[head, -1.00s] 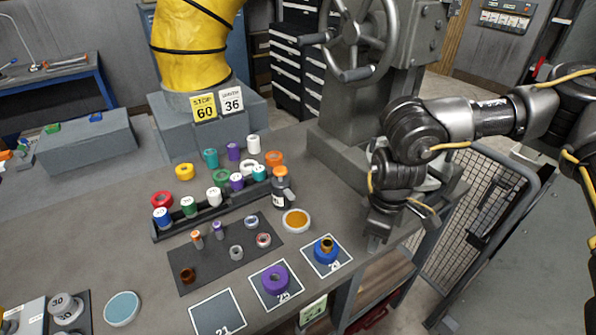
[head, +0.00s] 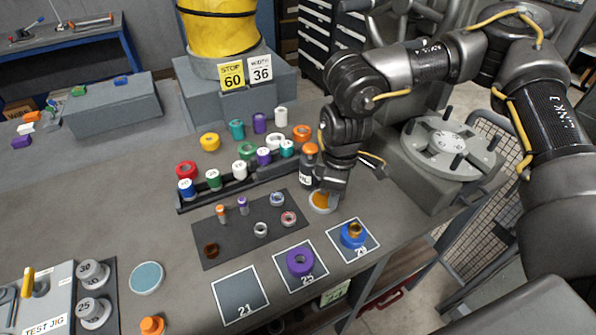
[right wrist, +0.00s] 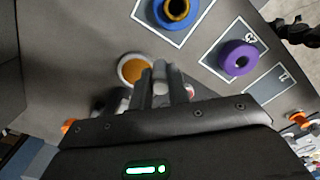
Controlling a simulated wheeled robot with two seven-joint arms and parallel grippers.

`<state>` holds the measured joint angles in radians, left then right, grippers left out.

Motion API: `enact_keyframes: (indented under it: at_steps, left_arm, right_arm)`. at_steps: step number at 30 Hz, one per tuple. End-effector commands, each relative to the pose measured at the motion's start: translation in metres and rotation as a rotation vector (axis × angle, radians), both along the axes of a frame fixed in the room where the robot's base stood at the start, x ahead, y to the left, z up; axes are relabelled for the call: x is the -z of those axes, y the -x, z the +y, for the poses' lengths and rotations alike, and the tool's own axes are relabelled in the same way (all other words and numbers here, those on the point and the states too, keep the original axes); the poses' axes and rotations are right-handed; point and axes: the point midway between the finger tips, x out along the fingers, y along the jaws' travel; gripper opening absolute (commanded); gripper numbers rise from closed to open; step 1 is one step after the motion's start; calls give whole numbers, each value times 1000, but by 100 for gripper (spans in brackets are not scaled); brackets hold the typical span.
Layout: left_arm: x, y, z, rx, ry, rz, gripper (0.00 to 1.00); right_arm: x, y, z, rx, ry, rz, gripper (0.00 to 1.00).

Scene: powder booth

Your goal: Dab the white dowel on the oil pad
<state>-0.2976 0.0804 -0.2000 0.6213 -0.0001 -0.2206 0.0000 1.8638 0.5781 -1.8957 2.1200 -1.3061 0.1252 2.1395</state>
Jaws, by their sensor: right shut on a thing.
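The oil pad (head: 322,202), which I take to be the amber disc in a pale round dish, lies at the table's right side. It also shows in the right wrist view (right wrist: 134,70). My right gripper (head: 324,192) points down right at the pad and covers part of it in the head view. In the right wrist view its fingers (right wrist: 166,88) are shut on a slim pale grey piece (right wrist: 160,80), apparently the white dowel. Its tip overlaps the dish's edge; whether it touches the pad, I cannot tell. My left gripper is not in view.
A dark mat (head: 232,246) with small rings and dowels lies left of the pad. A rack (head: 228,189) of coloured spools stands behind it, with an orange-capped bottle (head: 308,165) close to my gripper. Numbered squares hold a purple ring (head: 300,262) and a blue ring (head: 352,236).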

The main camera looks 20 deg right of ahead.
Motion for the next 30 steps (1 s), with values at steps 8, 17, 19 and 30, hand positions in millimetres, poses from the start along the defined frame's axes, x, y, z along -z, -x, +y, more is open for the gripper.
enact_keyframes:
  at_steps: [8,17,19,30]
  left_arm:
    - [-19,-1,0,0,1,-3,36]
    - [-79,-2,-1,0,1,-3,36]
    - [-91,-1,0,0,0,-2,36]
    - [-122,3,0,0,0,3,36]
  right_arm:
    - [-9,-4,-1,-93,-5,-1,0]
    - [-27,-25,-1,-553,-14,-11,0]
    - [-29,-28,-3,-661,-13,-11,0]
    - [-27,-35,-13,-1000,-1,1,0]
